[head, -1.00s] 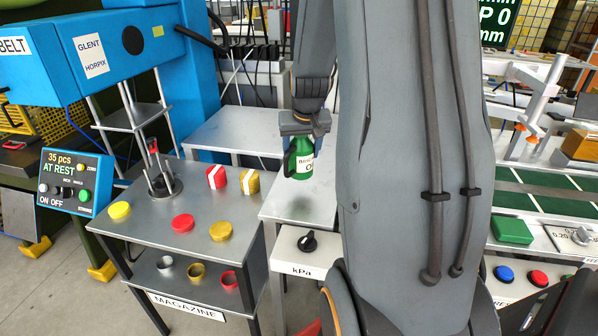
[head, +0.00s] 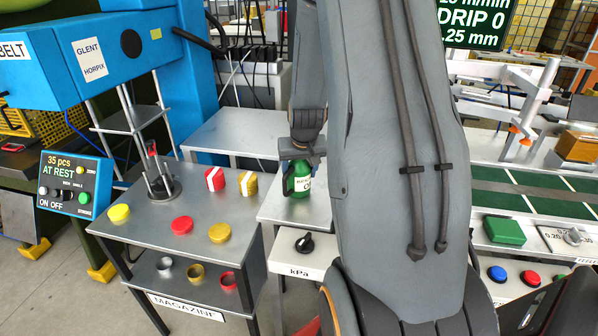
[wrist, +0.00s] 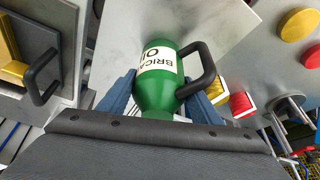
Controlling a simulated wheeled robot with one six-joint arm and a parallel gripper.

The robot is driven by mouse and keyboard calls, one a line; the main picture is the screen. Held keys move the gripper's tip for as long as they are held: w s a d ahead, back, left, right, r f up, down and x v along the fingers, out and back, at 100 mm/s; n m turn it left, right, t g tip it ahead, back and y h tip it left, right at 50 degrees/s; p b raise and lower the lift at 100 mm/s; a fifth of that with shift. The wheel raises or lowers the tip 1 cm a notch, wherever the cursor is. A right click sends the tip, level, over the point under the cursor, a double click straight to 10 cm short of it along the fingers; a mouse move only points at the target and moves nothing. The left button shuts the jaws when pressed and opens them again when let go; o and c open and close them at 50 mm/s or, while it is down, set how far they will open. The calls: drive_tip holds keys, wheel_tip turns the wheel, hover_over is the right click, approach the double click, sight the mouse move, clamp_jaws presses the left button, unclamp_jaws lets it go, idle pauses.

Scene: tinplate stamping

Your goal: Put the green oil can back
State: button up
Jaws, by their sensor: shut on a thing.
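The green oil can (head: 298,182) has a white label and a black handle. It is upright under my gripper (head: 302,150), over the small grey side table (head: 277,203) right of the magazine table. In the wrist view the green oil can (wrist: 160,75) sits between the blue fingers of my gripper (wrist: 160,100), which are shut on it. Its base is at or just above the table top; I cannot tell whether it touches. My arm hides the right part of the side table.
The magazine table (head: 150,232) at left holds yellow and red lids, striped tins and a rod stand. A knob panel marked kPa (head: 303,262) is in front of the side table. A green box (head: 503,230) lies right of my arm.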

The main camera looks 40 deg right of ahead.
drive_tip(key=o, duration=1.5)
drive_tip(key=shift+r, duration=0.35)
drive_tip(key=b+v, duration=0.3)
drive_tip(key=v, duration=0.8)
drive_tip(key=s+a+f+n+g, duration=0.1)
drive_tip(key=s+a, duration=0.3)
drive_tip(key=a, duration=0.4)
drive_tip(key=s+a+f+n+y, duration=0.1)
drive_tip(key=s+a+f+n, duration=0.1)
drive_tip(key=a, duration=0.6)
drive_tip(key=s+a+f+n+g+y, duration=0.1)
drive_tip(key=s+a+f+n, duration=0.1)
drive_tip(key=s+a, duration=0.5)
drive_tip(key=shift+a+f+g, duration=0.3)
drive_tip(key=shift+a+f, duration=0.3)
drive_tip(key=shift+f, duration=0.1)
